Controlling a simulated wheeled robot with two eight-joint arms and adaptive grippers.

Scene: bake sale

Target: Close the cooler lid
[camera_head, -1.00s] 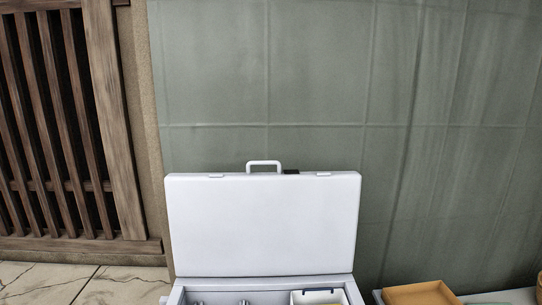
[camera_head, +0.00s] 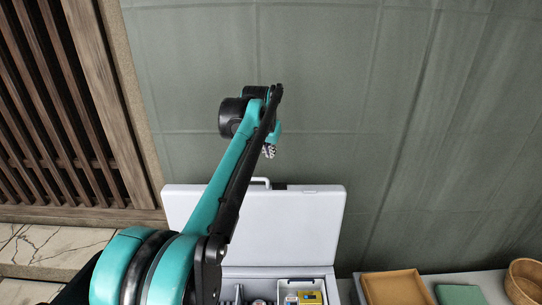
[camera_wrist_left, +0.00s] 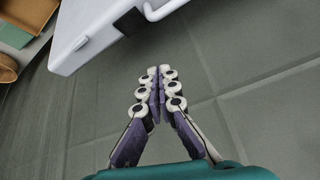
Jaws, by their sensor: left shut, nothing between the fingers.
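The white cooler (camera_head: 285,271) stands at the lower middle of the head view. Its lid (camera_head: 300,225) is raised upright at the back, with a handle on its top edge. My left arm crosses in front of the lid and hides part of its left half. My left gripper (camera_head: 269,151) shows above the lid's top edge. In the left wrist view my left gripper (camera_wrist_left: 158,72) is shut and empty, apart from the lid (camera_wrist_left: 90,38) and its handle (camera_wrist_left: 165,8) at the top. My right gripper is not in view.
Inside the cooler are several items and a white bin (camera_head: 302,287). To its right are a wooden tray (camera_head: 395,288), a green item (camera_head: 460,295) and a round wooden tub (camera_head: 524,281). A grey-green curtain (camera_head: 430,130) hangs behind, with a wooden lattice (camera_head: 70,110) at left.

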